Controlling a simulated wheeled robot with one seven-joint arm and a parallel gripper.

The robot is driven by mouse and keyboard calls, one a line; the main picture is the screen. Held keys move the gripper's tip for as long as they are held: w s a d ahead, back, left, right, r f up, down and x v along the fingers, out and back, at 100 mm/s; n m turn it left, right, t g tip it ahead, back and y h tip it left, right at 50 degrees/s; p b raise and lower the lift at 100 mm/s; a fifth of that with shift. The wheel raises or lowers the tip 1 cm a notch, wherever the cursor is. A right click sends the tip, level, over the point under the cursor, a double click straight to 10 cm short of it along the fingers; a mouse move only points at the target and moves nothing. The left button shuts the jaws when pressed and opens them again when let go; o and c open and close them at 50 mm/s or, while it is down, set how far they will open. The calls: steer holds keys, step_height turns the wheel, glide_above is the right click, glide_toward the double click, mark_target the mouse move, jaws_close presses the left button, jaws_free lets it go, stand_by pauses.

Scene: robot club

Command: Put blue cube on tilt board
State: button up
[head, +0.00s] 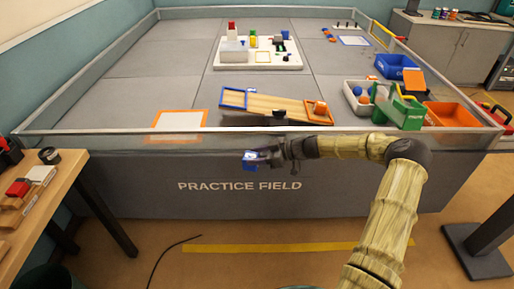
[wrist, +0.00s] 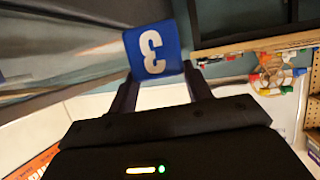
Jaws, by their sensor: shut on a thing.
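In the head view the blue cube (head: 251,160) shows at the tip of my gripper (head: 262,158), in front of the field's near wall. The wooden tilt board (head: 275,104) lies on the field beyond my gripper, with a blue square frame (head: 234,97) at its left end. An orange piece (head: 319,110) is at its right end. The gripper is apart from the board.
The field's near wall (head: 150,145) stands close behind the cube. Right of the board are a white bin with balls (head: 350,98), a green item (head: 398,108), a blue bin (head: 396,66) and an orange bin (head: 462,115). An orange-edged square (head: 180,119) lies left of the board.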

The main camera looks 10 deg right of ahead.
step_height(320, 180, down, 16)
steer(key=s+d+m+t+h, duration=0.1)
steer(key=s+m+t+h, duration=0.1)
steer(key=m+t+h, duration=0.45)
steer(key=s+m+h, duration=0.1)
steer(key=m+h, duration=0.1)
steer(key=s+m+t+h+b, duration=0.1)
steer(key=s+m, duration=0.1)
steer(key=s+r+m+h, duration=0.1)
steer(key=s+m+h, duration=0.1)
steer(key=shift+s+a+m+t+h, duration=0.2)
steer(key=shift+a+m+t+h, duration=0.05)
steer(key=shift+a+h, duration=0.1)
steer(key=shift+f, duration=0.1)
